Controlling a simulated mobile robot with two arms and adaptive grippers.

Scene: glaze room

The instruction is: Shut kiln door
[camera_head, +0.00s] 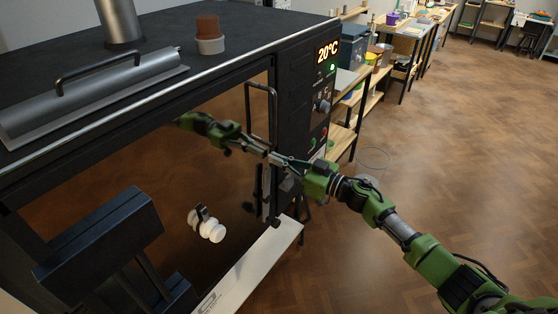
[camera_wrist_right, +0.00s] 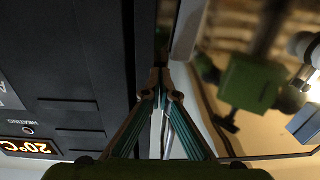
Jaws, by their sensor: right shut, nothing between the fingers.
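The kiln (camera_head: 150,75) is a large black box with a dark, glossy front door (camera_head: 120,200). The door looks closed or nearly closed; I cannot tell whether a small gap stays at its right edge. A vertical bar handle (camera_head: 274,110) is near that edge. In the right wrist view the fingertips (camera_wrist_right: 165,88) are between the control panel (camera_wrist_right: 60,75) and the glossy door (camera_wrist_right: 245,50); contact is unclear. My left gripper is out of view.
The control panel (camera_head: 318,100) reads 20°C. A pale ledge (camera_head: 250,265) runs below the door. A brown-and-grey pot (camera_head: 208,35) and a grey metal cover (camera_head: 95,95) are on top. Shelving (camera_head: 345,130) stands beyond the kiln.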

